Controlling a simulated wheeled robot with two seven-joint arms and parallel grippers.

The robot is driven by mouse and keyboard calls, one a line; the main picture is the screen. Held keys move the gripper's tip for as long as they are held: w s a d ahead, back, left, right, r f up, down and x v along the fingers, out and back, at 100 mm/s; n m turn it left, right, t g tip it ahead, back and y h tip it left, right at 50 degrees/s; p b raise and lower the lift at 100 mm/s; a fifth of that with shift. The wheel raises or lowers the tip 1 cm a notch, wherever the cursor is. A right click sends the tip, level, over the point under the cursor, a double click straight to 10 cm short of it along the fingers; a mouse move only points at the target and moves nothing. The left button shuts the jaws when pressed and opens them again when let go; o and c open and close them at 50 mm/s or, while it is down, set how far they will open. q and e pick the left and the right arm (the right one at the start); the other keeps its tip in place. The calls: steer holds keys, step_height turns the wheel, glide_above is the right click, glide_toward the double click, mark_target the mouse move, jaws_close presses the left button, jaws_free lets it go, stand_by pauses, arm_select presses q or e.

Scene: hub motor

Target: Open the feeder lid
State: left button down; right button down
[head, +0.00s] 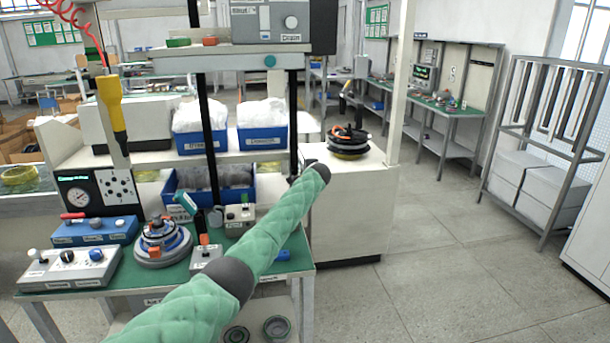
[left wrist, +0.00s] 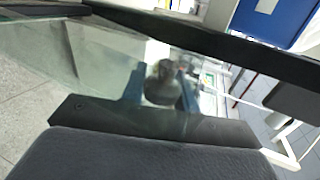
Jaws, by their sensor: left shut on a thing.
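In the left wrist view a clear, framed panel, which looks like the feeder lid (left wrist: 95,60), fills much of the picture at a tilt. My left gripper (left wrist: 162,88) shows blurred through it, its two bluish fingers on either side of a small rounded grey knob (left wrist: 162,80). The gripper is shut on this knob; how the knob joins the panel is not clear. In the head view my green-sleeved left arm crosses the bench from the lower left, and its gripper is hidden. I cannot make out the lid there. My right gripper is in neither view.
The green-topped bench (head: 120,280) carries a grey control box (head: 68,268), a blue box (head: 95,232) and a round motor part (head: 162,243). A yellow tool (head: 112,105) hangs above. Blue bins (head: 262,138) stand on the shelf behind. The floor (head: 440,270) to the right is clear.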

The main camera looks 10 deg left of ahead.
arm_select(q)
steer(key=shift+f, duration=0.1)
steer(key=c, duration=1.1)
jaws_free()
steer(key=shift+o, duration=0.2)
steer(key=shift+s+d+r, duration=0.2)
steer(key=shift+s, duration=0.5)
steer(key=b+v, duration=0.2)
steer(key=v, duration=0.4)
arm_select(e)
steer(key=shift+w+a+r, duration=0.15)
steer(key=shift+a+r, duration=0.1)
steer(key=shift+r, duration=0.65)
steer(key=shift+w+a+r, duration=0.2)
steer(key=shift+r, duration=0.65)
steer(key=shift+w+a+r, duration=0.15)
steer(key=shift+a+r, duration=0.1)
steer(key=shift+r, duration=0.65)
arm_select(q)
steer(key=shift+s, duration=0.1)
